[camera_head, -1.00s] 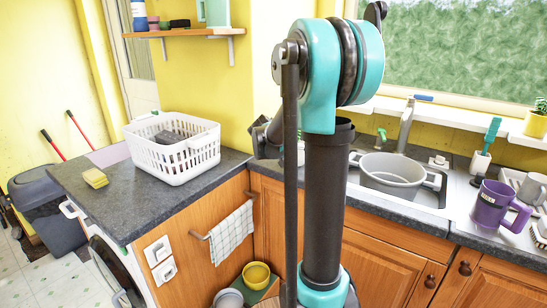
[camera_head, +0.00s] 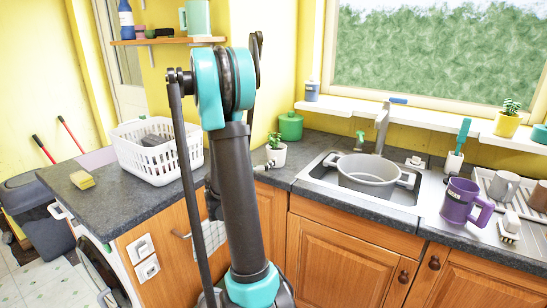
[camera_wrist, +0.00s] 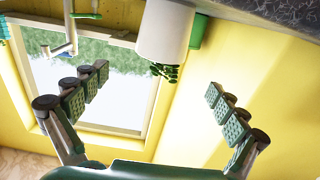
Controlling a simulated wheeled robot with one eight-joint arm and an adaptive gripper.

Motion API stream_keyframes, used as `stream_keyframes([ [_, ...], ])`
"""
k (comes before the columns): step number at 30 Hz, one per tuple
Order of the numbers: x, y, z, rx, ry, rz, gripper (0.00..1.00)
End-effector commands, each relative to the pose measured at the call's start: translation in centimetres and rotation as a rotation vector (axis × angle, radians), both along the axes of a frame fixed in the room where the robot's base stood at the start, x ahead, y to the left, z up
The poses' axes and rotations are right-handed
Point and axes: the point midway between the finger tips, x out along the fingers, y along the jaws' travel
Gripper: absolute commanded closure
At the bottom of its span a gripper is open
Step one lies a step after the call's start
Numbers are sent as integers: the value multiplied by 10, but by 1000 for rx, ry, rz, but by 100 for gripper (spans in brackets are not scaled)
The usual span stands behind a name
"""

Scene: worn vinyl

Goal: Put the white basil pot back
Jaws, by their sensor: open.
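The white basil pot (camera_head: 276,154), with a small green plant, stands upright on the grey counter in the corner, just right of my arm. In the wrist view the white pot (camera_wrist: 165,32) appears upside down at the top middle, its green leaves pointing down the picture. My gripper (camera_wrist: 158,88) is open, its two padded fingers spread wide with nothing between them. The pot lies ahead, between the finger directions but apart from them. In the head view my gripper is mostly hidden behind my arm, low and left of the pot.
A green canister (camera_head: 291,127) stands behind the pot.

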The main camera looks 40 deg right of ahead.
Motion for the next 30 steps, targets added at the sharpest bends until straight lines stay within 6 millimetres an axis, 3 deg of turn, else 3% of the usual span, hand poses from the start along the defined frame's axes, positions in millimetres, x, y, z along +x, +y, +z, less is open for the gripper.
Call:
stream_keyframes([
  [3, 9, -24, 0, 1, 0, -3, 3],
  [9, 21, -51, 0, 1, 1, -2, 3],
  [17, 26, -63, 0, 1, 1, -1, 3],
  [27, 44, -102, 0, 1, 1, -1, 3],
  [30, 46, -106, 0, 1, 1, 0, 3],
])
